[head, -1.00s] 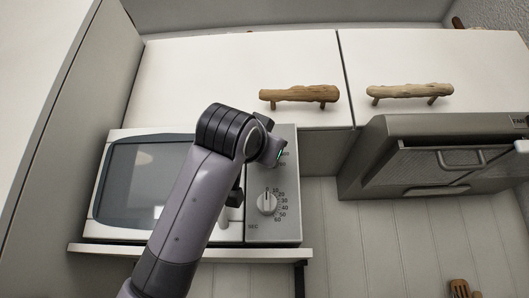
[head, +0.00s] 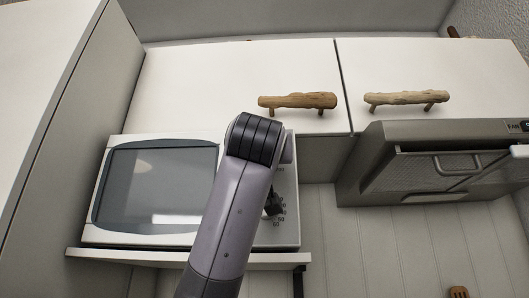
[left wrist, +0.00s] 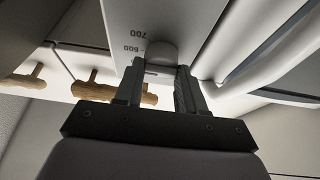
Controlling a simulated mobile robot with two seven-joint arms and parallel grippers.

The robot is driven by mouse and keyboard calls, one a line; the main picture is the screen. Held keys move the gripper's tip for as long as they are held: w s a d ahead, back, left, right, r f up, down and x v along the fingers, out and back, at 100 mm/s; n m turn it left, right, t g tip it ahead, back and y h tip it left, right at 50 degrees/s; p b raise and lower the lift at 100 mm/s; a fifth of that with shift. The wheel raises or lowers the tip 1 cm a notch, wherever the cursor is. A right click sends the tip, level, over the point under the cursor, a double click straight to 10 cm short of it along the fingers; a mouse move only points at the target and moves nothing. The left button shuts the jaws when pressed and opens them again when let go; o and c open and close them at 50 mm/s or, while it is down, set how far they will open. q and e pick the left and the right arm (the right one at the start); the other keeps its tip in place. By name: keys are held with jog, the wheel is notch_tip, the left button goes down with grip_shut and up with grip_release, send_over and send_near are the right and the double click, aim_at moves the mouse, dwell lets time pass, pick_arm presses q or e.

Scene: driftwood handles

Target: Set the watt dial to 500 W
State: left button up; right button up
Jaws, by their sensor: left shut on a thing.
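The microwave (head: 103,238) stands at the left in the head view, with its control panel (head: 291,230) on its right side. My left arm hides the watt dial in the head view. The dial's pointer cannot be read. A dark part of the gripper covers much of the lower timer dial in the head view. My right gripper is not in view.
Two driftwood handles (head: 298,101) (head: 406,98) sit on the white cabinet doors above. A grey range hood (head: 365,180) is to the right of the microwave. A shelf (head: 120,255) carries the microwave.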

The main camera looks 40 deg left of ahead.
pick_arm(q)
jog(key=o, duration=1.1)
jog(key=shift+c, duration=0.2)
jog(key=b+v, duration=0.3)
jog(key=v, duration=0.4)
jog(key=shift+d, duration=0.1)
